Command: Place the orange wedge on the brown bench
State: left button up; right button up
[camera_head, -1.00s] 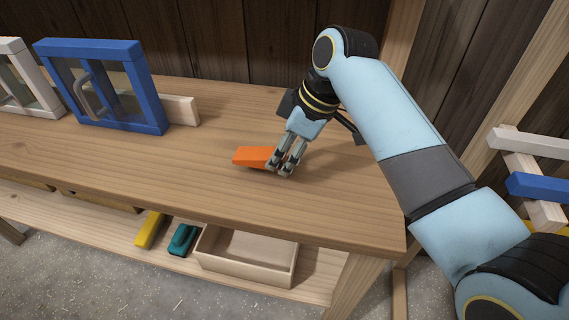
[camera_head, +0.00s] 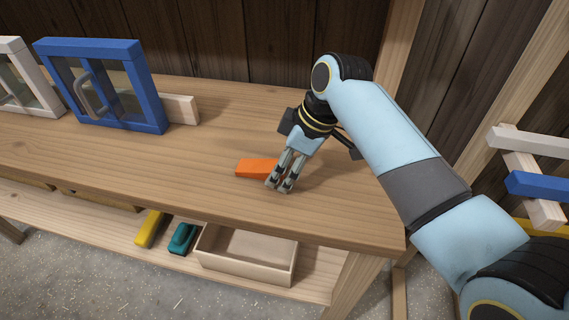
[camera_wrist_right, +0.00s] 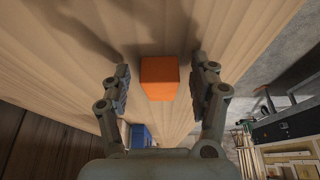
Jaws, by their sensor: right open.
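The orange wedge (camera_head: 256,168) lies on the top of the brown bench (camera_head: 190,160), near its middle depth, and appears to rest on the wood. My right gripper (camera_head: 278,185) is at the wedge's right end in the head view, low over the bench top, and partly hides that end. In the right wrist view, the wedge (camera_wrist_right: 159,79) sits between the two spread fingers of the gripper (camera_wrist_right: 164,72), with a gap on each side. The right gripper is open. My left gripper is not in view.
A blue-framed window panel (camera_head: 105,88) and a white one (camera_head: 25,75) stand on the bench at the left. A shelf below holds a wooden tray (camera_head: 247,254), a teal object (camera_head: 183,238) and a yellow one (camera_head: 150,229). The bench top around the wedge is clear.

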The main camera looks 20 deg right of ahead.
jog(key=v, duration=1.2)
jog(key=shift+s, duration=0.1)
